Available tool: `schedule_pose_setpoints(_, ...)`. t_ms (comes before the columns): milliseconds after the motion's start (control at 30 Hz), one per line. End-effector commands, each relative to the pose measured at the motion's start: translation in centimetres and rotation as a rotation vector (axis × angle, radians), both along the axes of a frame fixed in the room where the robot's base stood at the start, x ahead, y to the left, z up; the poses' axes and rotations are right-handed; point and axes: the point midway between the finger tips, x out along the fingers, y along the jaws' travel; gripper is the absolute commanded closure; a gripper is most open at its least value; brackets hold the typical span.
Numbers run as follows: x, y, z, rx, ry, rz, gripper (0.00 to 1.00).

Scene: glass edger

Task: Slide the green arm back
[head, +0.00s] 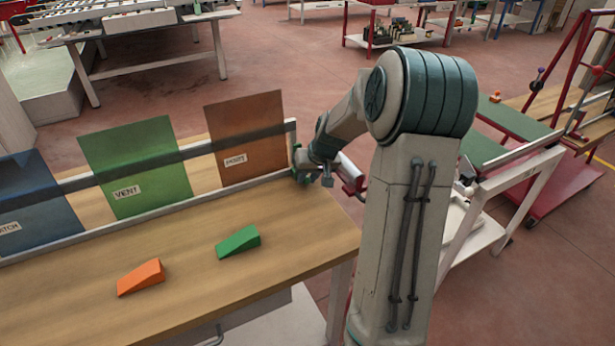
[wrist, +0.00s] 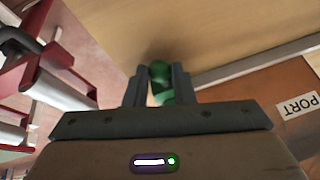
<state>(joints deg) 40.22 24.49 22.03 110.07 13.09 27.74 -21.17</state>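The green arm (head: 297,160) shows as a small green piece at the right end of the rail along the back of the wooden bench. My gripper (head: 318,172) is at this end of the rail, and its fingers are hard to make out in the head view. In the wrist view the green arm's rounded end (wrist: 159,72) sits between the two fingers of my gripper (wrist: 160,85). The fingers are close together on either side of it. A narrow light gap shows lower down beside the left finger. The rest of the green arm is hidden.
Blue, green (head: 138,167) and brown (head: 246,137) panels stand along the rail. A green wedge (head: 239,241) and an orange wedge (head: 141,278) lie on the bench (head: 190,290). A red-framed cart (head: 560,180) stands to the right.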

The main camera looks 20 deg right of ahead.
Motion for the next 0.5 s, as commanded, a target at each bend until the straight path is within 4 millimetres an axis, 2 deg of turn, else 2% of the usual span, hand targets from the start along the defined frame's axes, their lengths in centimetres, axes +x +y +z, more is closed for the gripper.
schedule_pose_setpoints(33, 0.03, -0.42, 0.09, -0.005, -0.004, -0.007, 0.74)
schedule_pose_setpoints(100, 0.01, -0.45, 0.09, -0.004, -0.004, -0.008, 0.55)
schedule_pose_setpoints(367, 0.02, -0.17, 0.06, -0.002, -0.002, -0.004, 0.55)
schedule_pose_setpoints(500, -0.20, -0.27, 0.67, -0.004, -0.004, -0.004, 0.55)
